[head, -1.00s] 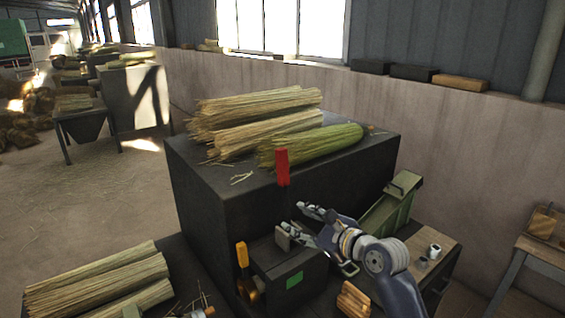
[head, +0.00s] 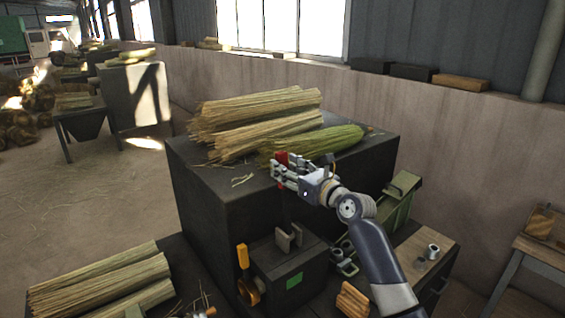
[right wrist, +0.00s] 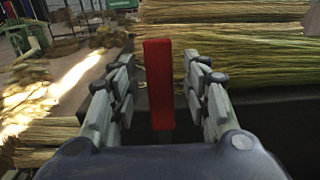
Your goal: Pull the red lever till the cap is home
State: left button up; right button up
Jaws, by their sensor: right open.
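The red lever (head: 283,158) stands upright at the front of the dark machine block, mostly hidden by my gripper in the head view. In the right wrist view the red lever (right wrist: 159,84) stands between the open fingers, with a gap on each side. My right gripper (head: 279,170) is open around the lever's upper part. It also shows in the right wrist view (right wrist: 160,95). Below it is the dark box with grey jaws (head: 289,239) and a green patch. I cannot make out the cap.
Straw bundles (head: 255,115) and a green bundle (head: 325,144) lie on the machine top (head: 205,190) behind the lever. An orange handle (head: 242,256) stands at the box's left. A side table (head: 428,262) with small metal parts stands at right.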

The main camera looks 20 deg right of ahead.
jog(key=shift+x, duration=1.15)
grip_shut()
jog(key=shift+s+f, duration=0.1)
jog(key=shift+s, duration=0.05)
